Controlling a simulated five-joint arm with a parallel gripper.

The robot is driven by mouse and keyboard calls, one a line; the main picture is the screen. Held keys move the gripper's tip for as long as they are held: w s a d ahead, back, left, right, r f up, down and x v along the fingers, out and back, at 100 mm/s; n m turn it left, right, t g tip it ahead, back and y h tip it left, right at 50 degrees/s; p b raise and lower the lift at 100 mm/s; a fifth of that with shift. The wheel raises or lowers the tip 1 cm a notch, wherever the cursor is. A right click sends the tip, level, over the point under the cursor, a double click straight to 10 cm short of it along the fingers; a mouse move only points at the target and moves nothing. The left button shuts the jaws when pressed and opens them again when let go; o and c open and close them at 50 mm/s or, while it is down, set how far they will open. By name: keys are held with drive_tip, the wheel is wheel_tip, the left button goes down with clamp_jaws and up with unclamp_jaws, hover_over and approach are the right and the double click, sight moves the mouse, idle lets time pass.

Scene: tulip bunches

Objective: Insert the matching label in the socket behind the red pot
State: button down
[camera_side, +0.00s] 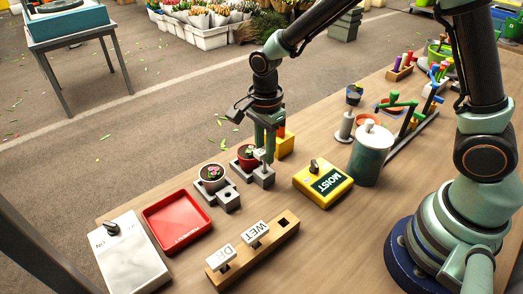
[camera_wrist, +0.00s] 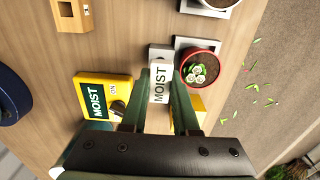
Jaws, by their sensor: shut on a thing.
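My gripper (camera_side: 265,150) points down beside the red pot (camera_side: 247,158) and is shut on a white label. The label (camera_wrist: 161,84) reads MOIST in the wrist view, between my two fingers. Its stem reaches down to the grey socket block (camera_side: 263,177) next to the red pot; I cannot tell whether the tip is inside the socket. The red pot (camera_wrist: 213,62), with dark soil and pale blooms, sits close beside the label in the wrist view. A yellow box (camera_side: 325,184) with a dial reads MOIST.
A wooden rack (camera_side: 249,262) holds the DRY and WET labels and has one empty slot. A white pot (camera_side: 212,172) has its own grey socket block (camera_side: 229,200). A red tray (camera_side: 177,222), white switch box (camera_side: 131,260) and grey-green canister (camera_side: 371,155) stand around.

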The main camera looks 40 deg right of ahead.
drive_tip(key=shift+f, duration=1.25)
drive_tip(key=c, duration=0.6)
unclamp_jaws()
drive_tip(key=shift+r, duration=0.1)
wheel_tip(320, 180, up, 12)
drive_tip(key=shift+f, duration=0.1)
drive_tip(key=s+d+r+n+t, duration=0.5)
drive_tip(key=s+d+n, duration=0.5)
drive_tip(key=n, duration=0.8)
wheel_tip(320, 180, up, 3)
drive_tip(key=shift+d+f+t, duration=0.15)
drive_tip(key=shift+d+t, duration=0.1)
drive_tip(key=shift+t, duration=0.05)
